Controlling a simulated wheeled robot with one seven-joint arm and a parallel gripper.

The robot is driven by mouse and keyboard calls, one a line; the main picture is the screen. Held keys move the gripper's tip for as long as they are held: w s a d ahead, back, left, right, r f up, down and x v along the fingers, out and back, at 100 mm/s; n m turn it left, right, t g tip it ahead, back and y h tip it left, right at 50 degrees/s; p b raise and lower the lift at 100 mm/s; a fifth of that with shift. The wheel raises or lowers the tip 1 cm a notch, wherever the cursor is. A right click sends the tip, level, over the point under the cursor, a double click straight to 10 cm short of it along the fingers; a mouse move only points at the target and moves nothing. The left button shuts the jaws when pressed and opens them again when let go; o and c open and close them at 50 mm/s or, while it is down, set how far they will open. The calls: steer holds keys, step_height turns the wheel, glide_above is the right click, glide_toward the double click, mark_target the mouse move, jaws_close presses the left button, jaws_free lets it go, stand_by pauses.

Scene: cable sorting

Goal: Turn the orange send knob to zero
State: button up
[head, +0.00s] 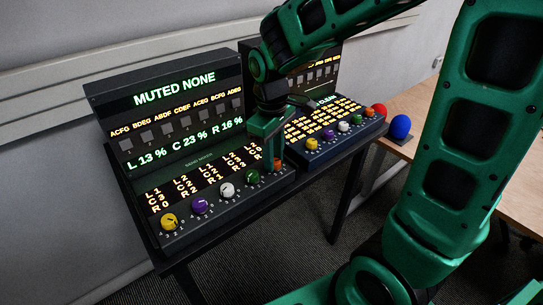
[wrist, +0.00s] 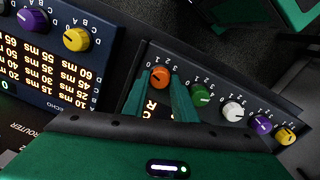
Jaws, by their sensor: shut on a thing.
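The orange send knob (wrist: 159,77) is the end knob of a row on the left console's sloped front. In the wrist view it sits between the two green fingertips of my gripper (wrist: 160,86), which are shut on it. Its pointer and exact setting are too small to read. In the head view my gripper (head: 276,150) reaches down to the right end of that row, and the orange knob (head: 277,164) shows just under the fingers. The left console's display (head: 175,90) reads MUTED NONE, with L 13 %, C 23 % and R 16 % below.
Beside it in the row are green (head: 252,177), white (head: 227,190), purple (head: 199,205) and yellow (head: 169,222) knobs. A second console (head: 335,141) with its own knobs stands close on the right. A blue ball-like thing (head: 400,127) is at the wooden table's edge.

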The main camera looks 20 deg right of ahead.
steer(key=shift+d, duration=0.1)
steer(key=o, duration=0.8)
steer(key=shift+c, duration=0.2)
steer(key=shift+r, duration=0.1)
step_height(320, 180, up, 10)
steer(key=shift+a+r, duration=0.25)
steer(key=s+d+f+m, duration=0.3)
steer(key=s+d+m, duration=0.3)
steer(key=s+d, duration=0.2)
steer(key=s+d+f+m, duration=0.3)
steer(key=s+d+m, duration=0.3)
steer(key=s+d, duration=0.3)
steer(key=s, duration=0.3)
steer(key=shift+s+d+f+m+y, duration=0.15)
steer(key=shift+d+f+m+y, duration=0.15)
steer(key=shift+f+m+y, duration=0.1)
